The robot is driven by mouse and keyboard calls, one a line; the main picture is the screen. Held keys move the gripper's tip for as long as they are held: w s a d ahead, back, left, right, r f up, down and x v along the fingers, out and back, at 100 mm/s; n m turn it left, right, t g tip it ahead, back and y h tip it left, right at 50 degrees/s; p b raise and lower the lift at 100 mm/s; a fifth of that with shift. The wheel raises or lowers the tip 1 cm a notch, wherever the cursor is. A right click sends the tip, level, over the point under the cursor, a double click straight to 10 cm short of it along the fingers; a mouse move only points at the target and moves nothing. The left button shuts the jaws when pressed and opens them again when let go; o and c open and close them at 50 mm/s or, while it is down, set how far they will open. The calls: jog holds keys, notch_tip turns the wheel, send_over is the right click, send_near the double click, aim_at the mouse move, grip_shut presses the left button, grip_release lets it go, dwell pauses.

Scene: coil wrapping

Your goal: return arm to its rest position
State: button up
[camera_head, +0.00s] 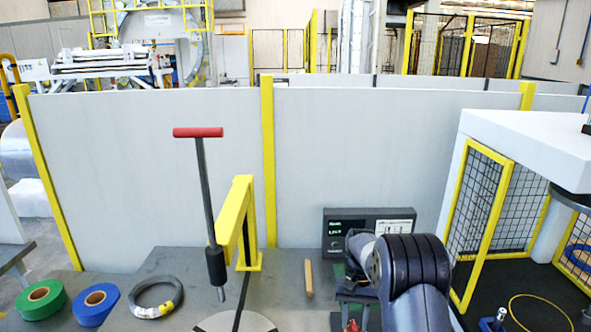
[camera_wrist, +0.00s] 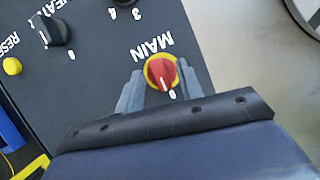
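My gripper (camera_wrist: 161,80) shows in the wrist view with its two grey fingers apart, one on each side of a red and yellow rotary knob (camera_wrist: 162,73). The knob sits on a dark panel (camera_wrist: 100,75) marked MAIN. I cannot tell whether the fingers touch the knob. In the head view my arm (camera_head: 412,275) is bent low at the lower right, over the bench, and the fingertips cannot be made out clearly. Nothing is seen lifted in the gripper.
A dark display box (camera_head: 365,230) stands behind my arm. A yellow post (camera_head: 240,215) and a red-handled rod (camera_head: 205,185) rise to the left. Green tape (camera_head: 28,303), blue tape (camera_head: 82,314) and a wire coil (camera_head: 133,302) lie on the bench. A caged machine (camera_head: 525,145) stands right.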

jog(key=m, duration=0.2)
jog(key=m+y, duration=0.1)
jog(key=m, duration=0.1)
jog(key=shift+d+y, duration=0.15)
jog(key=shift+y, duration=0.15)
jog(key=m, duration=0.2)
jog(key=m+t+y, duration=0.1)
jog(key=m, duration=0.1)
jog(key=shift+s+d+t, duration=0.1)
jog(key=shift+t, duration=0.2)
jog(key=m, duration=0.2)
jog(key=m+t+y+b, duration=0.1)
jog(key=m, duration=0.2)
jog(key=shift+s+t, duration=0.15)
jog(key=shift+t, duration=0.15)
jog(key=shift+m+t+b, duration=0.5)
jog(key=shift+m+t, duration=0.1)
jog(key=shift+m, duration=0.9)
